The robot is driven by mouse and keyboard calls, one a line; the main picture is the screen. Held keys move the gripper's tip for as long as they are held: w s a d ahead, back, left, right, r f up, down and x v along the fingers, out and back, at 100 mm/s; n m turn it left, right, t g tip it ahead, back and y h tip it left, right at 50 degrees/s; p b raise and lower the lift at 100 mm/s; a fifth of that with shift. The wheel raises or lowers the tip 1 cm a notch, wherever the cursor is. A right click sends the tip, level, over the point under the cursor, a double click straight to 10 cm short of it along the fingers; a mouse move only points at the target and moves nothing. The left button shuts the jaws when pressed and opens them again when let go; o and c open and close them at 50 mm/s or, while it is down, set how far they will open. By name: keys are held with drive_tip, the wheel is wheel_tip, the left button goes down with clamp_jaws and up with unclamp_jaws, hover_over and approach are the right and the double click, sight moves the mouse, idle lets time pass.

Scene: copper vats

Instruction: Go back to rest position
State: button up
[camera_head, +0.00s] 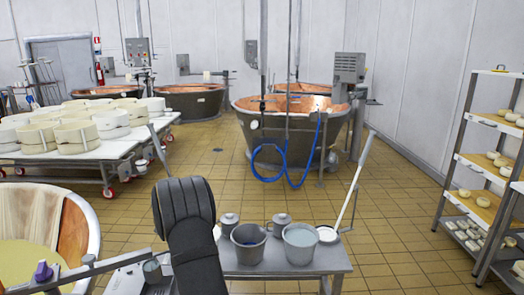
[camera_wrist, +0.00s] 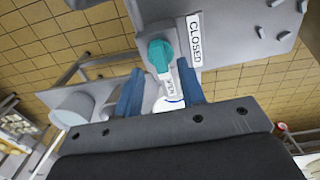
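In the wrist view my gripper (camera_wrist: 160,88) shows two blue fingers standing apart, with a gap between them. A teal valve handle (camera_wrist: 160,56) lies just beyond the fingertips, in line with the gap. I see no finger pressed on it. It sits beside a white "CLOSED" label (camera_wrist: 195,42), and an "OPEN" label (camera_wrist: 169,86) shows between the fingers. In the head view my dark arm reaches down at the lower middle, and my fingers are hidden behind it.
A small table (camera_head: 330,262) with metal buckets (camera_head: 300,243) stands right of my arm. A vat (camera_head: 75,235) with a purple knob (camera_head: 42,270) in front is at lower left. Copper vats (camera_head: 290,125) stand behind. A cheese shelf (camera_head: 462,150) is right. The tiled floor between is clear.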

drive_tip(key=shift+f, duration=1.5)
wheel_tip(320, 180, up, 17)
wheel_tip(320, 180, down, 17)
drive_tip(key=shift+f, duration=0.1)
drive_tip(key=shift+n, duration=0.5)
wheel_tip(320, 180, up, 18)
drive_tip(key=s+d+f+t+y, duration=0.1)
drive_tip(key=s+t, duration=0.3)
drive_tip(key=s, duration=0.2)
drive_tip(key=shift+s+d+f+n, duration=0.2)
drive_tip(key=shift+s+f+n, duration=0.05)
drive_tip(key=shift+f+n, duration=0.05)
idle(2.8)
